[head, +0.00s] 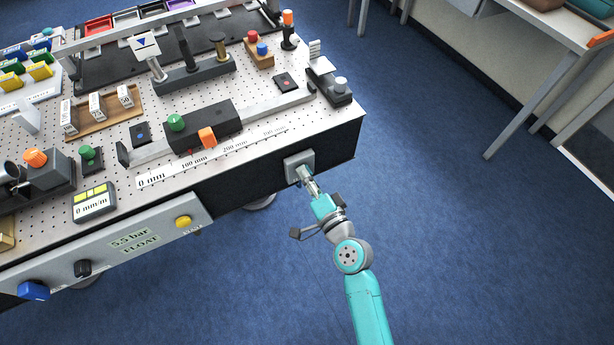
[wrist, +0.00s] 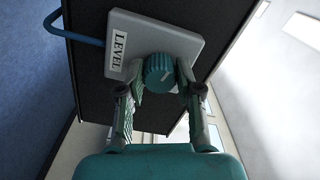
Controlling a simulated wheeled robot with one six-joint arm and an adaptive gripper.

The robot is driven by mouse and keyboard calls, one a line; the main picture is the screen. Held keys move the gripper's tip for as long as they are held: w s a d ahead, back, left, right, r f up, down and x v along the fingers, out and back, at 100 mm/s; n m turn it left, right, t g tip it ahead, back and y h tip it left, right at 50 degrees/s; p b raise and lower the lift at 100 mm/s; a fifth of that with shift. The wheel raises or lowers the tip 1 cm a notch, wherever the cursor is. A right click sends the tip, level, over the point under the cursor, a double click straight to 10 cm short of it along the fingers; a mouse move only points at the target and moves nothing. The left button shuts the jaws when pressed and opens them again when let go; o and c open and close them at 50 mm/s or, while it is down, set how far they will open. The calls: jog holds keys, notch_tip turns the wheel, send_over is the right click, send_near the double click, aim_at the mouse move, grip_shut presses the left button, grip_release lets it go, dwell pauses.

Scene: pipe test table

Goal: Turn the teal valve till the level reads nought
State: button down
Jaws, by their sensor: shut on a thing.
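The teal valve (wrist: 158,70) is a ribbed round knob on a grey plate (wrist: 203,45) labelled LEVEL, on the dark side of the table. A pale mark shows on the knob's face. My gripper (wrist: 160,82) has one finger on each side of the knob and is shut on it. In the head view, my gripper (head: 311,186) reaches the grey plate (head: 291,163) at the table's front right corner, and its fingers hide the knob. A small level display (head: 93,203) on the table at the left has yellow-green panels and seems to read 0 mm/m.
A front panel (head: 120,250) reads 5.5 bar and FLOAT, with a blue knob (head: 34,290), a black knob (head: 82,268) and a yellow button (head: 183,222). A blue hose (wrist: 75,37) joins the plate. Open blue floor lies right of the table.

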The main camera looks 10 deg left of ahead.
dwell(0.5)
jog(key=c, duration=0.8)
grip_release()
jog(key=shift+o, duration=0.2)
jog(key=v, duration=1.2)
jog(key=s+d+f+n+h, duration=0.1)
jog(key=s+d+f+h, duration=0.15)
jog(key=s+d, duration=0.4)
jog(key=s+d+f+h, duration=0.2)
jog(key=s+d+h, duration=0.25)
jog(key=s, duration=0.35)
jog(key=s+d+r+n+h, duration=0.1)
jog(key=s+d+r+n, duration=0.2)
jog(key=s, duration=0.4)
jog(key=s+d+r+n+h, duration=0.2)
jog(key=s+d+r+n, duration=0.1)
jog(key=s+r, duration=0.3)
jog(key=shift+v, duration=1.1)
